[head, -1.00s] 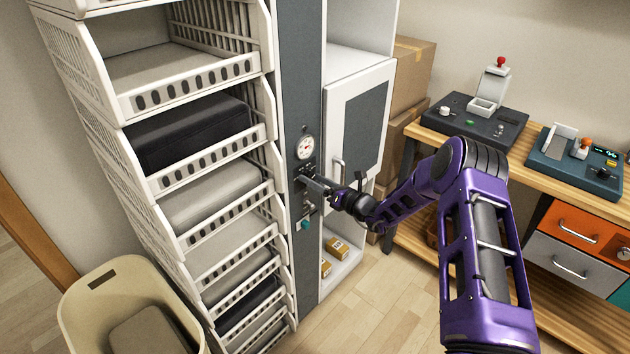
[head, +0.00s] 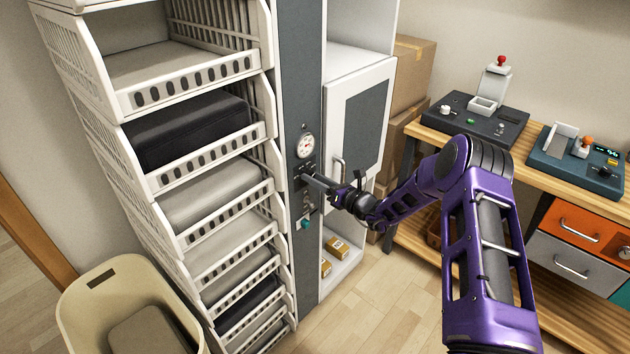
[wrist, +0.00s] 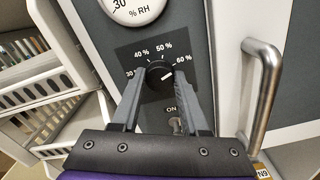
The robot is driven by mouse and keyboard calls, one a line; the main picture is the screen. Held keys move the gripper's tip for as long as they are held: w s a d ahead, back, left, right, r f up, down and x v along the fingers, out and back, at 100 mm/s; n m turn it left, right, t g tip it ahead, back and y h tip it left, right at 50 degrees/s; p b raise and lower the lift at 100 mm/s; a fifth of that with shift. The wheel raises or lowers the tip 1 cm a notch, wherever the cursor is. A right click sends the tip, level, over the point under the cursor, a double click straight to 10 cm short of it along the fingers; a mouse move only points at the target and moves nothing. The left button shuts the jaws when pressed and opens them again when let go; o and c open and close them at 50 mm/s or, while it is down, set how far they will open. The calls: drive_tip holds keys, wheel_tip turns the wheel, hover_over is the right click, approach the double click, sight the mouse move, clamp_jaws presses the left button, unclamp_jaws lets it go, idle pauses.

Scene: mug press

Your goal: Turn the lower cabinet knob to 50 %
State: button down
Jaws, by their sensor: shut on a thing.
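The black round knob (wrist: 158,74) sits on a dark dial plate (wrist: 128,57) marked 30 % to 60 % on the grey panel. Its white mark points to the right and slightly up, near the 60 % side rather than at 50 %. My gripper (head: 306,178) reaches the panel from the right in the head view. In the wrist view its two grey fingers stand on the left and right sides of the knob, shut on it. In the head view the fingers mostly hide the knob.
A round % RH gauge (wrist: 133,8) sits above the dial. An ON switch (wrist: 176,122) lies just below, partly between my fingers. A metal door handle (wrist: 263,95) stands out close on the right. White basket shelves (head: 205,155) stand left of the panel.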

drive_tip(key=shift+n+b, duration=3.05)
drive_tip(key=shift+n, duration=1.35)
drive_tip(key=shift+c, duration=2.1)
unclamp_jaws()
drive_tip(key=shift+s, duration=0.1)
drive_tip(key=p+v, duration=0.1)
drive_tip(key=v, duration=1.6)
